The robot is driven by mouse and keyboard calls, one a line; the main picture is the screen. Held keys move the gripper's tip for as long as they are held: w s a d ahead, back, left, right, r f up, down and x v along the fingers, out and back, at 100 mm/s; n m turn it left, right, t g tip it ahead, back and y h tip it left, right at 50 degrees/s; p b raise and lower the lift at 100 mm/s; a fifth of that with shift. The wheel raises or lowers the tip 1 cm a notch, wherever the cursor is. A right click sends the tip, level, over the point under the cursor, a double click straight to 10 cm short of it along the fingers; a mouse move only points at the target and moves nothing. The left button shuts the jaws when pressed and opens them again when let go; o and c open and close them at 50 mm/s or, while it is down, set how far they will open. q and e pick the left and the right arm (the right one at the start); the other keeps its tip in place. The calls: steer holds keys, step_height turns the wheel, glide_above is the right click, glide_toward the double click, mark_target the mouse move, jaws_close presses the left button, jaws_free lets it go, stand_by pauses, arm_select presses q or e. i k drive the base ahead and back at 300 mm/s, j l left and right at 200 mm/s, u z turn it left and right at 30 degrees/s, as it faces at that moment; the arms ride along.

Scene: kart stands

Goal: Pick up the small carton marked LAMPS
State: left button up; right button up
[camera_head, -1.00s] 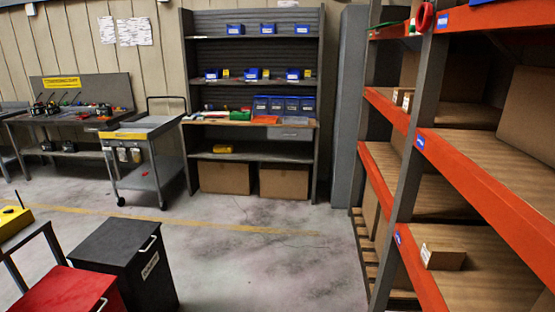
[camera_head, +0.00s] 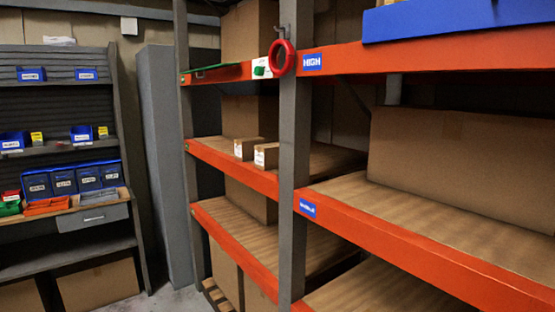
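Two small brown cartons stand side by side near the front edge of the middle shelf, left of the grey upright. The left carton (camera_head: 247,149) and the right carton (camera_head: 267,155) each have a white label on the front. The labels are too small to read, so I cannot tell whether either says LAMPS. Neither of my grippers is in view.
The orange-beamed rack (camera_head: 235,167) fills the middle and right. A red ring (camera_head: 282,58) hangs on its grey upright (camera_head: 294,180). A large carton (camera_head: 465,160) stands on the right shelf, with bare shelf before it. A blue-binned workbench (camera_head: 65,205) stands left.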

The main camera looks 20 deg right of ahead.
mark_target(266, 155)
steer(key=i+j+z, duration=0.4)
steer(key=j, duration=0.2)
steer(key=i+j+z, duration=0.2)
steer(key=j, duration=0.15)
steer(key=j+z, duration=0.2)
steer(key=j, duration=0.15)
steer(key=i, duration=0.05)
